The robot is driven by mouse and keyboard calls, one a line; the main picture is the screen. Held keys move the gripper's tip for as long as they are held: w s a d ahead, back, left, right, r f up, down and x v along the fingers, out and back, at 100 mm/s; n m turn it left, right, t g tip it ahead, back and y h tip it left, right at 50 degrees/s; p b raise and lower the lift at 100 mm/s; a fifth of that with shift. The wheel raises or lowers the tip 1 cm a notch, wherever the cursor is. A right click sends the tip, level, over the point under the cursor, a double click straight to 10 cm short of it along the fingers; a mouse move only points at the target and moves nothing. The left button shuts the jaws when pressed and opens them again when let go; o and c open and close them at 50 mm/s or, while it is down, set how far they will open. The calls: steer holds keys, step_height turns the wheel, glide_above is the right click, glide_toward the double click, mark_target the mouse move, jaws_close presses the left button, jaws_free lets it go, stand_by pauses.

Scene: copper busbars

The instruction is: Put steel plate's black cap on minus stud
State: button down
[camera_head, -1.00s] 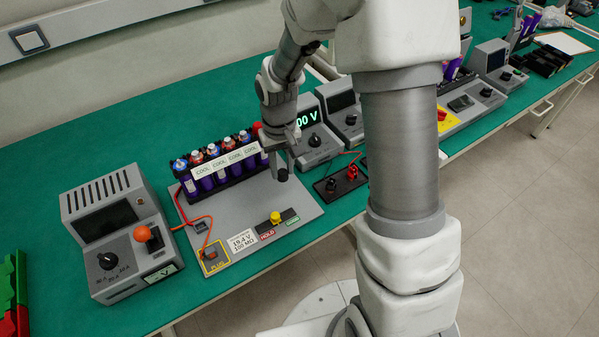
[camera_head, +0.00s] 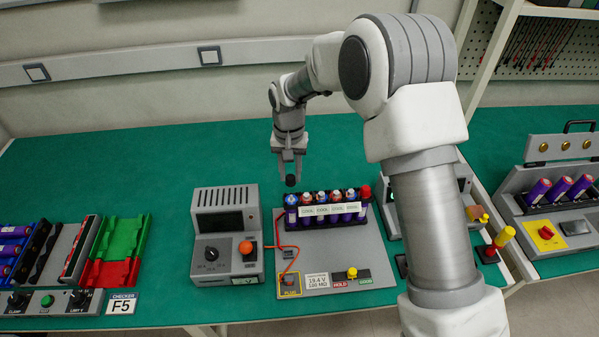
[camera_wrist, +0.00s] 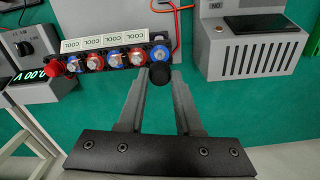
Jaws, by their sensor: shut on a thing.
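My gripper (camera_head: 288,174) is shut on the black cap (camera_head: 290,181), a short dark cylinder. It holds the cap above the back left end of the row of cells (camera_head: 328,214). In the wrist view the cap (camera_wrist: 160,73) sits between the fingertips, close to the blue-ringed cell top at the row's right end. The grey steel plate (camera_head: 316,259) carries the row, and its bare surface shows in the wrist view (camera_wrist: 110,17). A red cap (camera_head: 365,191) stands at the row's other end. I cannot make out the minus stud; the cap and fingers may hide it.
A grey instrument (camera_head: 228,198) with an orange knob stands left of the plate. Red wires (camera_head: 276,225) run along the plate's left side. A yellow knob (camera_head: 352,272) is at its front. The green bench (camera_head: 150,180) behind and left is clear.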

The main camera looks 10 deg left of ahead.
mark_target(292, 196)
steer(key=shift+f+b, duration=0.75)
steer(key=shift+f, duration=0.85)
steer(key=shift+f+b, duration=1.25)
steer(key=shift+f, duration=0.45)
steer(key=shift+f, duration=0.25)
steer(key=c, duration=0.5)
jaws_free()
steer(key=shift+d, duration=0.1)
